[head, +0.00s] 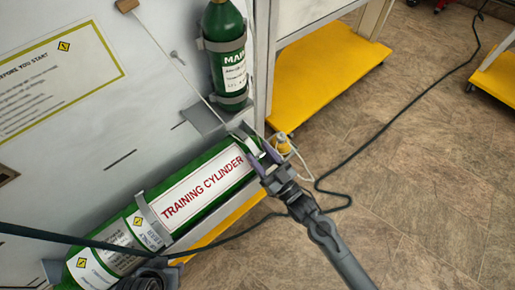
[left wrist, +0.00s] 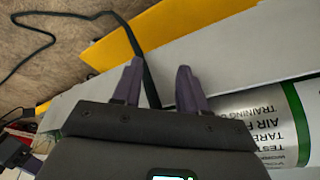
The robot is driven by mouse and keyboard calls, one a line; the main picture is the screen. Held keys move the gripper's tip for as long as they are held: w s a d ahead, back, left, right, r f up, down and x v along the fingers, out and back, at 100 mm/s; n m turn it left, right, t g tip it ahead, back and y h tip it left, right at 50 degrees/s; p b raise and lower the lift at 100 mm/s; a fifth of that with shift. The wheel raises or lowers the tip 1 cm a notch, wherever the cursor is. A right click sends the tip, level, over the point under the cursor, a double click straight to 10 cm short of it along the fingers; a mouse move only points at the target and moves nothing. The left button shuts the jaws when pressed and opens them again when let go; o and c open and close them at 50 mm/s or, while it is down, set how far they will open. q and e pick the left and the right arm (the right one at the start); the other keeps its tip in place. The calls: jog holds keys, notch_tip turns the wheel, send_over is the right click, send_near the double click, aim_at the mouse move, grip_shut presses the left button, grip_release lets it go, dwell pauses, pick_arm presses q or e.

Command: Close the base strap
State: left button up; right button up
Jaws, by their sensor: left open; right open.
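The green training cylinder (head: 205,183) lies slanted along the white panel. A grey band (head: 152,222) crosses its body, and a dark strap-like strip (head: 60,237) runs over its lower left part. I cannot tell which one is the base strap, or its fastening. My right gripper (head: 262,152) is open at the cylinder's upper right end, beside a grey bracket; contact is unclear. My left gripper (left wrist: 159,70) is open in the left wrist view. A dark strip (left wrist: 146,70) passes between or behind its fingers. The cylinder's labelled side (left wrist: 250,122) shows right of them.
A smaller green cylinder (head: 226,65) stands upright in grey clamps above. A thin pale line and a yellow fitting (head: 284,145) are close to my right gripper. A black cable (head: 395,135) crosses the brown floor. Yellow shelf bases (head: 325,70) edge the floor, which is otherwise open on the right.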

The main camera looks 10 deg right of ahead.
jog(key=p+v, duration=0.2)
jog(key=v, duration=0.7)
jog(key=shift+p, duration=0.4)
jog(key=shift+s+d, duration=0.1)
